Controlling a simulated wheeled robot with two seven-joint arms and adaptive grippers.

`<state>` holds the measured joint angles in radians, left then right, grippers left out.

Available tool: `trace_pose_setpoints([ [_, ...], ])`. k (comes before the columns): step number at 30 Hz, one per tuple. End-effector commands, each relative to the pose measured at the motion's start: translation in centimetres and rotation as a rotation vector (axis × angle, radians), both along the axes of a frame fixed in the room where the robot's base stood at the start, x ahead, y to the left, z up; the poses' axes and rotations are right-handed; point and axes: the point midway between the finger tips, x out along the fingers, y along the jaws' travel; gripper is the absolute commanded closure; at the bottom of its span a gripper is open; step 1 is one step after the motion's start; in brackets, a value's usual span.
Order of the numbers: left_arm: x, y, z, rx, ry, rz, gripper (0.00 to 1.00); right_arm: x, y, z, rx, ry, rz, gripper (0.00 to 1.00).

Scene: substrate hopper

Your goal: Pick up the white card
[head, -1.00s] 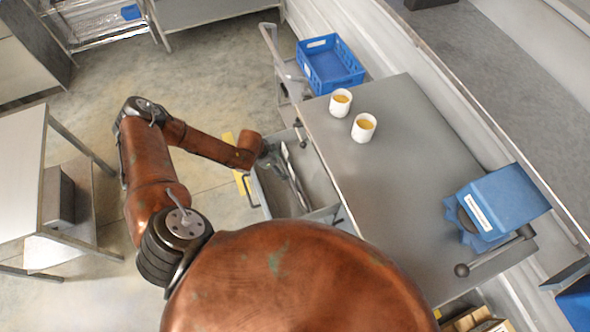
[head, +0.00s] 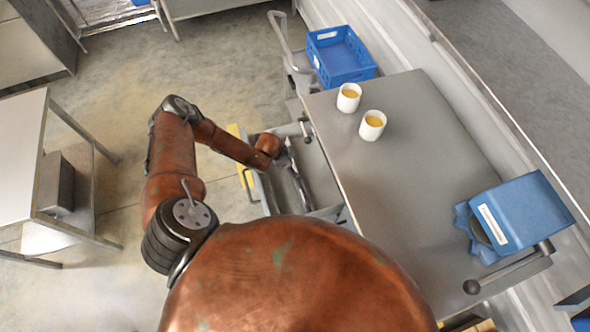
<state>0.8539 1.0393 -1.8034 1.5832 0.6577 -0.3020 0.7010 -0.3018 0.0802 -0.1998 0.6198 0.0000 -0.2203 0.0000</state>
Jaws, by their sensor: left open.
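I cannot make out a loose white card for certain. A white label (head: 492,224) with dark print lies on the front of a blue box-like unit on the bench. My left gripper (head: 287,162) is small and partly hidden by its own copper wrist. It is open, over the open drawer (head: 322,182) under the bench's left edge. Long shiny metallic shapes (head: 299,186) lie inside the drawer beside it; I cannot tell exactly what they are. My right gripper is not in view.
Two white cups (head: 348,98) with yellowish contents stand on the grey bench (head: 420,165). A blue crate (head: 340,62) sits beyond the bench's far end. The blue unit (head: 528,212) stands at the right. A table (head: 22,150) is at the left, with clear floor between.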

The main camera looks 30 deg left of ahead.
Motion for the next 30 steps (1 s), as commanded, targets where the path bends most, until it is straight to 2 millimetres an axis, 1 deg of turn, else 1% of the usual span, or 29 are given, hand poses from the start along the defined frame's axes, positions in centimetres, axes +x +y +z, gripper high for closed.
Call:
trace_pose_setpoints([
  [7, 0.17, -0.15, -0.13, 0.001, 0.000, -0.002, 0.29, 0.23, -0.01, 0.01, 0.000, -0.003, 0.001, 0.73],
  [24, 0.14, -0.13, -0.13, 0.001, 0.000, -0.002, 0.67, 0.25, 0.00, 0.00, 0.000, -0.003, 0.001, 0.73],
  [30, 0.15, -0.13, -0.08, 0.001, 0.000, -0.002, 0.67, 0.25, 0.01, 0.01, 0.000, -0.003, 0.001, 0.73],
])
